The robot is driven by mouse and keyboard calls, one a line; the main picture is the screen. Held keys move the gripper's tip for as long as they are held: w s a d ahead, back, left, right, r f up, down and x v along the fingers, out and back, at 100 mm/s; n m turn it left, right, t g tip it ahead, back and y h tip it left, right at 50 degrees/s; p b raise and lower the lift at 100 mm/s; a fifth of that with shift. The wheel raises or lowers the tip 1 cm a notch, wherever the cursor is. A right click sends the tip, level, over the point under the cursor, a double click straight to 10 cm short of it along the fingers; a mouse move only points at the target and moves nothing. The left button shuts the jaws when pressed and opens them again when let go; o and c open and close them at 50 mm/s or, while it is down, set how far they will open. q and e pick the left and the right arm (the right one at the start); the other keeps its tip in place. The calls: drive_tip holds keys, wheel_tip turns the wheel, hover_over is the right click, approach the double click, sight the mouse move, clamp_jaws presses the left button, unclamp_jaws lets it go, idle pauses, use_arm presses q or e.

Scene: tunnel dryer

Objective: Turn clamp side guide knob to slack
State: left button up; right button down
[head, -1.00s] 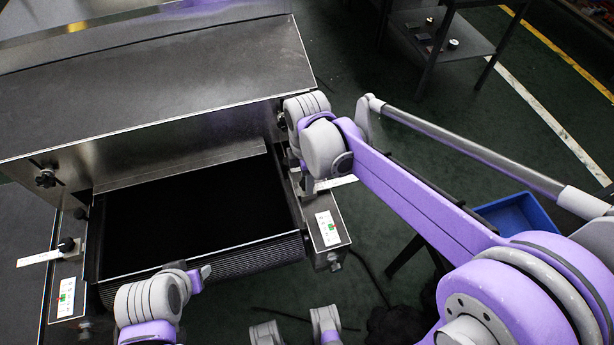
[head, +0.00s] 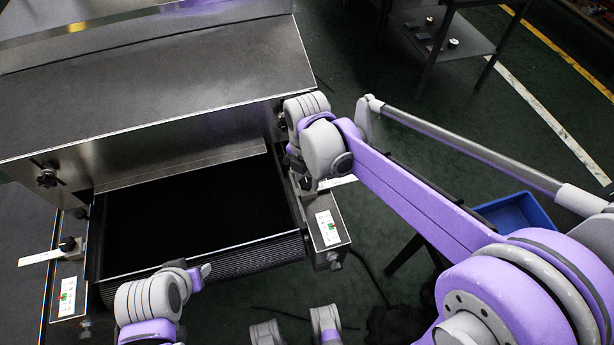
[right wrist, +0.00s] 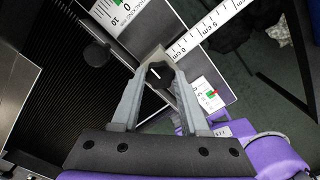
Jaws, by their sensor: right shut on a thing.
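My right gripper (head: 307,184) is at the right side guide of the dryer's belt opening. A white centimetre scale (right wrist: 208,30) runs out beside the fingertips. In the head view the matching left clamp knob (head: 68,244) stands by its own white scale (head: 38,257). My left gripper (head: 203,272) is low in front of the belt; its fingers are too small to judge.
The black belt (head: 190,215) lies between the two guides, under a metal hood (head: 150,80). Label plates with green and red marks sit on the right (head: 327,228) and left (head: 67,297) housings. A blue bin (head: 515,213) stands on the floor to the right.

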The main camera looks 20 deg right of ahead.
sight(307, 182)
drive_tip(key=shift+n, duration=0.4)
drive_tip(key=shift+c, duration=2.2)
unclamp_jaws()
drive_tip(key=shift+r, duration=0.15)
wheel_tip(307, 182, up, 11)
drive_tip(key=p, duration=0.1)
drive_tip(key=shift+f, duration=0.2)
